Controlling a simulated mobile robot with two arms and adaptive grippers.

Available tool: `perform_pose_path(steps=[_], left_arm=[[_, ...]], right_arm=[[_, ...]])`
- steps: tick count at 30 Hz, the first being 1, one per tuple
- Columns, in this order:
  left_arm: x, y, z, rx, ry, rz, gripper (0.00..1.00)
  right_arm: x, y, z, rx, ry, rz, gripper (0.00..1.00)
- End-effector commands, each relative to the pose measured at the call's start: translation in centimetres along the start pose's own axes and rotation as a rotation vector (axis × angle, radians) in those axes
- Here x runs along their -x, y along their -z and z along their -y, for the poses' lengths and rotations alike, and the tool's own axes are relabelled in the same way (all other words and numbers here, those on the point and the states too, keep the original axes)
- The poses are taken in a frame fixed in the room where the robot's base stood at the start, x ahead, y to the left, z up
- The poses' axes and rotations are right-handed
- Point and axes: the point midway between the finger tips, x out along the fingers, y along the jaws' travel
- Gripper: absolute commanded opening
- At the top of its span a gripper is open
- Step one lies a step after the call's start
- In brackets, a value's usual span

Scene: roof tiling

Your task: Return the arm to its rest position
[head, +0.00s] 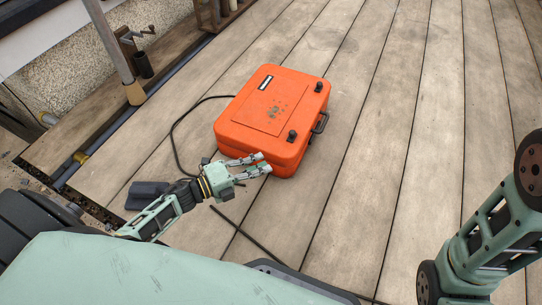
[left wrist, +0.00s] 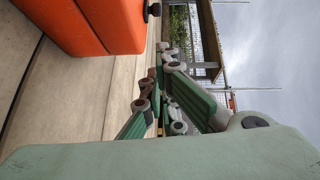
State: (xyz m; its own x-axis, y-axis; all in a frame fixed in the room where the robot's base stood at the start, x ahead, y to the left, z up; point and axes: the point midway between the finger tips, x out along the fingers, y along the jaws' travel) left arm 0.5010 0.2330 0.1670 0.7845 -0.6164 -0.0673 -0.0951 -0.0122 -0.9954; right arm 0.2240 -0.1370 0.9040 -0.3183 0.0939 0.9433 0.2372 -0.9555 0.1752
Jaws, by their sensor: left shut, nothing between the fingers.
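My left gripper (head: 265,163) is shut and empty. In the head view it overlaps the near lower edge of an orange case (head: 268,104); I cannot tell whether it touches the case. In the left wrist view my left gripper (left wrist: 163,85) appears in the middle, with the orange case (left wrist: 92,25) at the upper left, apart from the fingers. My left arm (head: 160,212) reaches in from the lower left. My right arm shows only as links at the right edge; its gripper is out of view.
The case lies on a plank deck (head: 385,110) with wide clear room to its right. A dark cable (head: 177,133) curls on the deck to its left. A dark flat item (head: 146,195) lies near my left arm. A post (head: 110,45) stands at the upper left.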

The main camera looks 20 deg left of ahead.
Motion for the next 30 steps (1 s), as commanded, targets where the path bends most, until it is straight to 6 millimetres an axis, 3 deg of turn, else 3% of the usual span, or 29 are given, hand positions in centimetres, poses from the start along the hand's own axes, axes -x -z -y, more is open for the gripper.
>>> perform_pose_path(steps=[5,22,26,29,30], left_arm=[[0.8,0.0,0.0,-0.001,0.000,-0.001,0.00],[0.6,0.3,0.5,0.005,0.009,-0.004,0.00],[-0.6,2.5,4.3,0.058,0.082,-0.033,0.00],[-1.9,5.5,10.0,0.143,0.191,-0.078,0.00],[-2.4,7.0,12.7,0.185,0.243,-0.102,0.00]], right_arm=[[0.1,-0.2,-0.1,-0.001,-0.002,0.004,0.00],[0.0,-0.1,-0.1,-0.001,0.001,0.004,0.00],[0.2,-1.2,-0.4,-0.004,-0.010,0.035,0.00],[0.7,-2.5,-0.8,-0.010,-0.026,0.078,0.00],[1.0,-3.0,-1.0,-0.013,-0.033,0.098,0.00]])
